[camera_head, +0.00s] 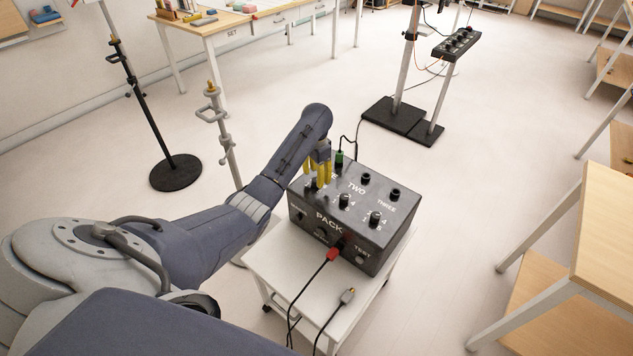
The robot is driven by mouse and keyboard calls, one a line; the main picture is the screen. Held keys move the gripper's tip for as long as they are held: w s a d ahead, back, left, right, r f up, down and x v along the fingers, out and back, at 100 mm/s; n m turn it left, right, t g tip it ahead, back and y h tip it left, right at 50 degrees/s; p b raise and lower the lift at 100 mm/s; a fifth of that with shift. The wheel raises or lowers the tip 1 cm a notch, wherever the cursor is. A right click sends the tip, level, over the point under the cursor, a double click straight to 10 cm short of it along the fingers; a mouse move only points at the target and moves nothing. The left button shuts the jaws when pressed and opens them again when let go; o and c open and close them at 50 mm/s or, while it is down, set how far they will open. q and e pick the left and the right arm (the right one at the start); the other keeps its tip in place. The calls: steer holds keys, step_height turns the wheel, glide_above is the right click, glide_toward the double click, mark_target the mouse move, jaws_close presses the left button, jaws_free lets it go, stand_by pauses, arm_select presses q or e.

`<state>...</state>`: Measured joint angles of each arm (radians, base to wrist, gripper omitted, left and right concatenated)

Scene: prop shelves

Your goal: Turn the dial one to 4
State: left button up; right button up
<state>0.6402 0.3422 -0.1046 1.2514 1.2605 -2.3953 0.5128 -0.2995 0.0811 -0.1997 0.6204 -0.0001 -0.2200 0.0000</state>
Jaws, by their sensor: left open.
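A dark grey box marked PACK (330,222) stands on a small white cart. Its sloped top carries the labels TWO and THREE, with a knob under TWO (345,200) and a knob under THREE (375,218), each ringed by small numbers. My left gripper (318,183) has yellow fingers and points down at the top's left part, where dial one would sit. The gripper is open. Its fingers cover that spot, so dial one and its setting are hidden, and I cannot tell whether the fingers touch it. My right gripper is out of view.
A green plug (339,160) stands in the box's back left socket, with a black cable. A red plug (333,254) is at the front face. A grey plug (347,296) lies on the white cart (285,260). A wooden shelf (607,225) stands at right; floor between is clear.

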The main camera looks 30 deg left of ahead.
arm_select(q)
steer(key=shift+f, duration=1.6)
steer(key=shift+c, duration=0.4)
jaws_close()
